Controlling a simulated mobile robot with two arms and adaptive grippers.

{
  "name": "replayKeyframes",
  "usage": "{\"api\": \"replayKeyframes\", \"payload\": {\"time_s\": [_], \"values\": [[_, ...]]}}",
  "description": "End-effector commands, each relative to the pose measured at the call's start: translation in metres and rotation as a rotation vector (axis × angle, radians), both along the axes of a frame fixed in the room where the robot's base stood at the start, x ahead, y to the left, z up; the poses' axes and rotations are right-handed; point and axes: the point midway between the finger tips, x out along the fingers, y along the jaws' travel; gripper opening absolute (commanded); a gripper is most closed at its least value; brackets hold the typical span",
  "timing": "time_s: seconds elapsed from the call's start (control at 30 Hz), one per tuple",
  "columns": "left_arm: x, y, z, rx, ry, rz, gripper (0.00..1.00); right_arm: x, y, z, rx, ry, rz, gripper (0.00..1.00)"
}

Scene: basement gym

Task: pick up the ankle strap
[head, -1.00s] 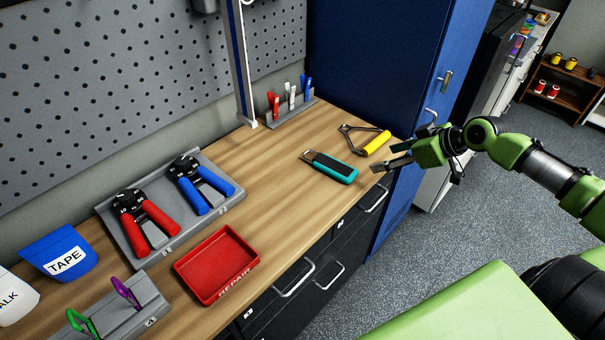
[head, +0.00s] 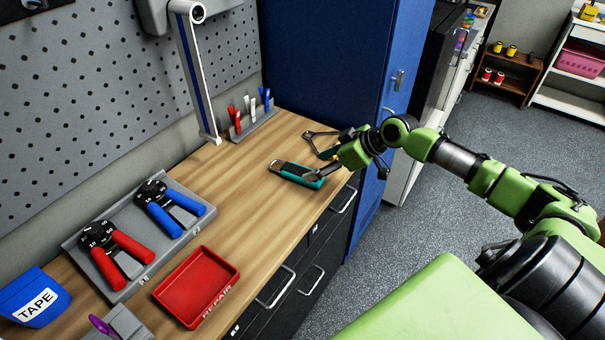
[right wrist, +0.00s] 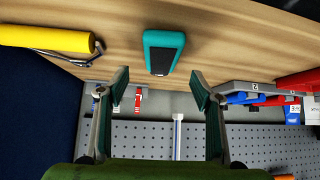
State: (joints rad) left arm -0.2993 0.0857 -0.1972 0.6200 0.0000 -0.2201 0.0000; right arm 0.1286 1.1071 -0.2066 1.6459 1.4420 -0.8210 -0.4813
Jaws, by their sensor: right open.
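The ankle strap (head: 292,172), teal with a dark grey face, lies on the wooden bench top near its front edge. My right gripper (head: 318,174) is at the strap's right end in the head view and partly covers that end. In the right wrist view the strap (right wrist: 164,52) shows end-on between and beyond the open fingers of the gripper (right wrist: 160,88). The space between the fingers is empty. I cannot tell whether a finger touches the strap. My left gripper is not in view.
A yellow-handled grip (right wrist: 45,37) lies close by, partly hidden behind my gripper in the head view. A red tray (head: 196,287), a grey rack (head: 128,222) with red and blue hand grips, and a lamp post (head: 196,75) stand left. A blue cabinet (head: 335,60) bounds the bench.

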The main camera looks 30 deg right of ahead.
Motion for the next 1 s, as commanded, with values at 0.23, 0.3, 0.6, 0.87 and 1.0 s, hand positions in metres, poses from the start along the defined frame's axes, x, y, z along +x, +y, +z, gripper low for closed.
{"api": "replayKeyframes", "payload": {"time_s": [0.23, 0.3, 0.6, 0.87, 1.0], "values": [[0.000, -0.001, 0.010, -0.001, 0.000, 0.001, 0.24, 0.011, 0.007, -0.010, 0.004, 0.001, -0.001, 0.60], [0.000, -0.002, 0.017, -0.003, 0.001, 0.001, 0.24, 0.017, 0.012, -0.017, 0.004, 0.000, -0.001, 0.60], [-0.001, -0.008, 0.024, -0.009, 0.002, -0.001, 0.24, 0.034, 0.021, -0.043, 0.000, 0.000, 0.000, 0.60], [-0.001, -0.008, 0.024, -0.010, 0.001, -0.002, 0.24, 0.034, 0.021, -0.044, -0.001, 0.001, 0.001, 0.44], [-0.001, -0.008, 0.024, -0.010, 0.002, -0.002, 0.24, 0.034, 0.021, -0.044, -0.001, 0.001, 0.001, 0.16]]}}
